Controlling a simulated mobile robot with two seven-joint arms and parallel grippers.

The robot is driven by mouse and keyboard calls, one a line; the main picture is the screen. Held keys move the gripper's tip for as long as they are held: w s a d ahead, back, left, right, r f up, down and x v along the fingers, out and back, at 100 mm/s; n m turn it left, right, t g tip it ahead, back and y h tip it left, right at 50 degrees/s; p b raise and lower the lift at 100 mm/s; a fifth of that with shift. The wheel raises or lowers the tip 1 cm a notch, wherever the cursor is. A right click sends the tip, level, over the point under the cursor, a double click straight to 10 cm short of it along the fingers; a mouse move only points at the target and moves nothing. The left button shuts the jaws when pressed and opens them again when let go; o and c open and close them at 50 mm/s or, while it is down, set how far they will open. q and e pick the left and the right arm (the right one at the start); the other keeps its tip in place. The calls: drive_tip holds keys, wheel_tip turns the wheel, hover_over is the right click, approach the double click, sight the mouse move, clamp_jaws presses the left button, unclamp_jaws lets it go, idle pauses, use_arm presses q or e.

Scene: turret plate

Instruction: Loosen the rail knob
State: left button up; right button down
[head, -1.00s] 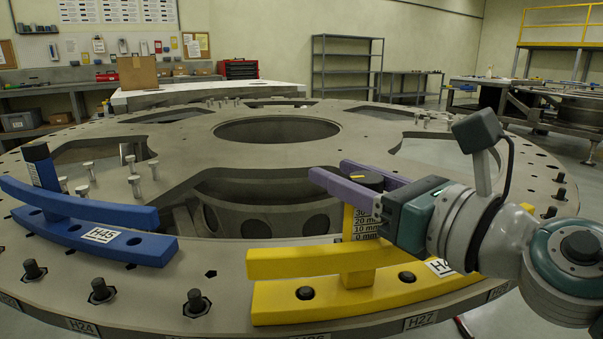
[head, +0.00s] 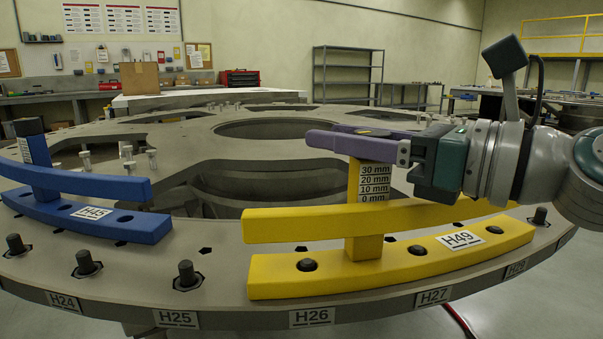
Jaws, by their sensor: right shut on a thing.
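The yellow rail unit labelled H49 stands at the front of the turret plate (head: 215,262), with an upper yellow rail (head: 300,222) and a lower yellow base rail (head: 330,276). Its post (head: 375,183) carries a scale from 0 mm to 30 mm. My right gripper (head: 340,140) has purple fingers and comes in from the right. My left gripper is not in view.
Several dark bolts, such as one at the front (head: 187,273), stick up from the plate. The plate has large openings (head: 270,180) behind the yellow post.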

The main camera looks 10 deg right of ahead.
drive_tip(key=shift+s+a+n+g+y+b, duration=0.15)
drive_tip(key=shift+s+n+g+y+b, duration=0.2)
drive_tip(key=shift+n+g+y+b, duration=1.15)
drive_tip(key=shift+s+a+n+g+y+b, duration=0.2)
drive_tip(key=shift+s+n+g+y+b, duration=0.25)
drive_tip(key=shift+n+g+b, duration=1.9)
drive_tip(key=shift+s+a+n+g+y+b, duration=0.25)
drive_tip(key=shift+n+g+y+b, duration=0.75)
drive_tip(key=shift+g+b, duration=1.85)
drive_tip(key=shift+s+d+n+g, duration=0.1)
drive_tip(key=shift+s+n+g, duration=0.1)
drive_tip(key=shift+n+g, duration=0.45)
drive_tip(key=shift+c, duration=1.8)
unclamp_jaws()
